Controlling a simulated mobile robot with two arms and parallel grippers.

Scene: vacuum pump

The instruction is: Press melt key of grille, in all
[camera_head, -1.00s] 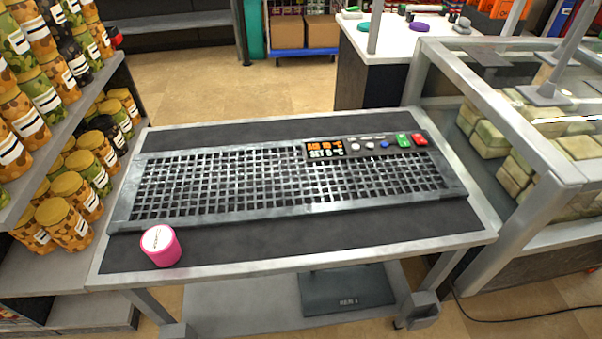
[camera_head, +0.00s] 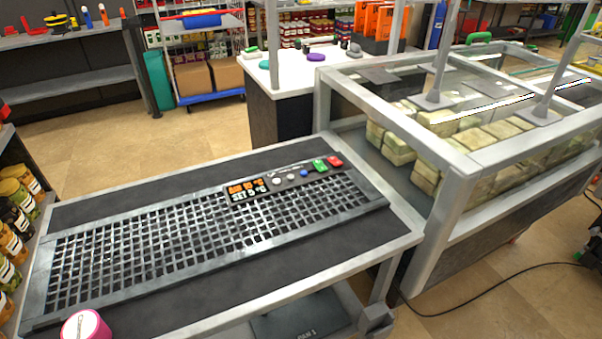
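The grille (camera_head: 190,236) is a long grey metal grid lying on a dark-topped table in the middle of the head view. Its control panel (camera_head: 284,180) sits at the far right part of the grid. The panel has an orange and white display (camera_head: 248,190), two pale round buttons, a blue button (camera_head: 304,173), a green key (camera_head: 320,165) and a red key (camera_head: 335,161). The key labels are too small to read, so I cannot tell which one is the melt key. Neither of my grippers shows in the view.
A pink round container (camera_head: 87,325) stands at the table's near left edge. A glass-sided case (camera_head: 440,160) with pale blocks adjoins the table on the right. Jars on a shelf (camera_head: 22,195) stand at the left. Open floor (camera_head: 110,140) lies beyond the table.

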